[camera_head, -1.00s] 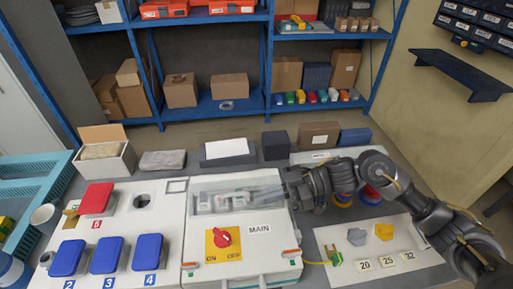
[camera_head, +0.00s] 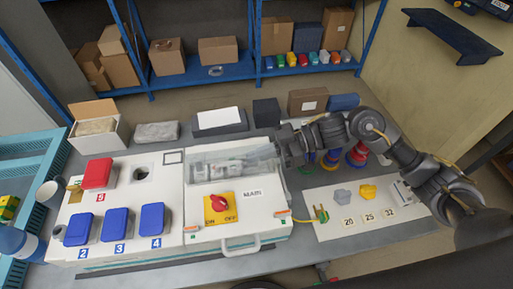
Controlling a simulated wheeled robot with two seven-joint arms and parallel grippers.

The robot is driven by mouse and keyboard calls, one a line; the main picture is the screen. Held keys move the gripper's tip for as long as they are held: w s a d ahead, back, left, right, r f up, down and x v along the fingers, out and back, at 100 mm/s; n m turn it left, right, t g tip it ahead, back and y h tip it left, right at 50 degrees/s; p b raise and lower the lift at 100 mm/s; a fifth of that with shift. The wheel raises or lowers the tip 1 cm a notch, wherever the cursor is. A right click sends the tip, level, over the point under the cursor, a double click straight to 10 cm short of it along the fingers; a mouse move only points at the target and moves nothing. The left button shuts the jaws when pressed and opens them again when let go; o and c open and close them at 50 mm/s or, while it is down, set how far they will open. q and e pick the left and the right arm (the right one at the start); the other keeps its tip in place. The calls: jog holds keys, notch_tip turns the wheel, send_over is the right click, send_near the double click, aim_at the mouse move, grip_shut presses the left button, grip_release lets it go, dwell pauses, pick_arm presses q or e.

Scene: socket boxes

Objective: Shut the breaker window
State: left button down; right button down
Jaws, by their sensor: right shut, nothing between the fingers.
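The breaker window (camera_head: 235,157) is a clear panel over the breaker recess at the back of the white MAIN box (camera_head: 268,222). It looks tilted up, partly open, with pale breakers visible behind and below it. My right gripper (camera_head: 282,153) is at the window's right end, close to its edge; I cannot tell whether they touch. It is shut and empty, its fingertips partly hard to make out. The red rotary switch (camera_head: 218,202) sits on a yellow plate in front of the window. My left gripper is not in view.
Left of the MAIN box are a red-lidded socket (camera_head: 97,173) and several blue-lidded ones (camera_head: 115,224). A dark box with a white top (camera_head: 218,120) stands behind. A white board (camera_head: 335,225) with small parts lies to the right, near coloured rings (camera_head: 355,157).

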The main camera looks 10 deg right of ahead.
jog(key=b+v, duration=0.3)
jog(key=v, duration=0.7)
jog(key=shift+f, duration=0.15)
jog(key=shift+s, duration=0.1)
